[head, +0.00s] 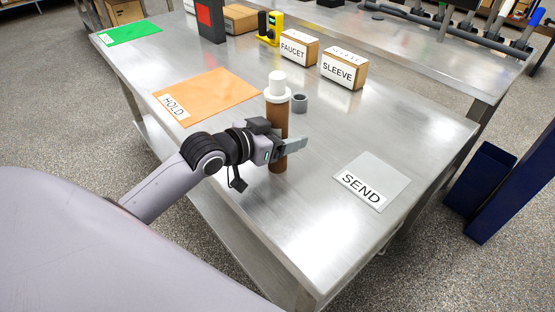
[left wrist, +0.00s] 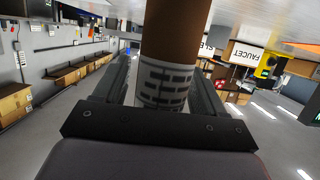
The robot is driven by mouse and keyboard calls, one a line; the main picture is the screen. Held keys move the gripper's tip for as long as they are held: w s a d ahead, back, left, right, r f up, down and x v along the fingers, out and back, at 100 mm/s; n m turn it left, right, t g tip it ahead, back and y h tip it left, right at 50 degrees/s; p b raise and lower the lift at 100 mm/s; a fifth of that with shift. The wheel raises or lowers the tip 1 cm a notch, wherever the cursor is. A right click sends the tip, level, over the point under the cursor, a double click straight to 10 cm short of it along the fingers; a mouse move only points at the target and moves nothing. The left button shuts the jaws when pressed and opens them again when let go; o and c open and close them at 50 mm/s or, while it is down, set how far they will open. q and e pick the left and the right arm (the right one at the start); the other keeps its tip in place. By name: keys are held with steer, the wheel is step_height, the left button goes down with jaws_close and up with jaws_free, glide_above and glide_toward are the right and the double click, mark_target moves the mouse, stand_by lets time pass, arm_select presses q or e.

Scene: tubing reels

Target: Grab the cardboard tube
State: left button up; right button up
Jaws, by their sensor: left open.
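I cannot tell whether either finger touches the tube. My right gripper is not in view.
A small grey ring (head: 299,103) lies just right of the tube. An orange HOLD mat (head: 215,92) is to the left and a grey SEND mat (head: 385,172) to the right. FAUCET (head: 297,49) and SLEEVE (head: 343,70) boxes stand behind. Bare table lies between tube and SEND mat.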

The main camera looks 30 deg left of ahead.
arm_select(q)
jaws_close()
